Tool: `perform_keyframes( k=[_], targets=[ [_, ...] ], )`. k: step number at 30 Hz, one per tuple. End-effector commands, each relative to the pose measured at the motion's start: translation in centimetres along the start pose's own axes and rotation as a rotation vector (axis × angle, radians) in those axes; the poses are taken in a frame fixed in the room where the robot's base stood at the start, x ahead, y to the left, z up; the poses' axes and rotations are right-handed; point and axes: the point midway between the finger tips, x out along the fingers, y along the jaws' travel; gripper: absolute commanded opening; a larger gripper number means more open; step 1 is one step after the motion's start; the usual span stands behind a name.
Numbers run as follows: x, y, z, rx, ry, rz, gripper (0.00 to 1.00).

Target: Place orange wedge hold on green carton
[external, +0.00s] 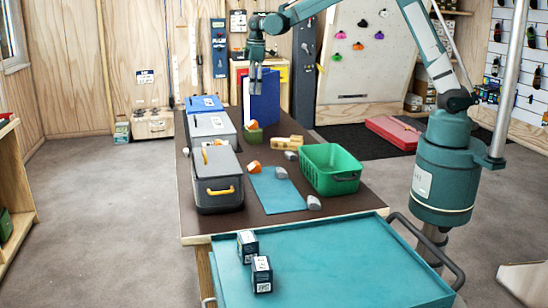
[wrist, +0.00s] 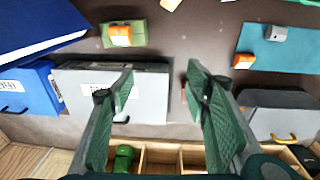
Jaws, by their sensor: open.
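An orange wedge hold (external: 254,167) lies on the dark table by the edge of the blue mat; it also shows in the wrist view (wrist: 243,61). The green carton (external: 253,137) stands farther back, near the blue binder, and shows at the upper left of the wrist view (wrist: 138,38). A second small orange piece (wrist: 120,34) lies on the carton; its exact shape is too small to tell. My gripper (external: 257,87) is open and empty, high above the back of the table. Its two green fingers (wrist: 160,82) are apart in the wrist view.
Grey bins (external: 216,165) and a blue bin (external: 204,103) line the table's left side. A blue binder (external: 264,98) stands at the back. A green crate (external: 330,168) is on the right. Grey holds (external: 281,172) lie on and near the blue mat (external: 277,197).

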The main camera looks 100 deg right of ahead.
Motion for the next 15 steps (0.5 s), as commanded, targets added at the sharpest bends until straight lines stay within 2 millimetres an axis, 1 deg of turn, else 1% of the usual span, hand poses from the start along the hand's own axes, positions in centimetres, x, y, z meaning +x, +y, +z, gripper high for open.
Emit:
perform_keyframes(
  k=[1,3,8,15],
  targets=[
    [-1.0,-1.4,-0.1,-0.003,0.008,0.005,0.47],
    [-2.2,-3.3,-0.2,-0.003,0.019,0.011,0.47],
    [-4.8,-7.3,-0.2,-0.003,0.047,0.025,0.47],
    [-8.4,-13.4,0.4,-0.002,0.09,0.041,0.47]
  ],
)
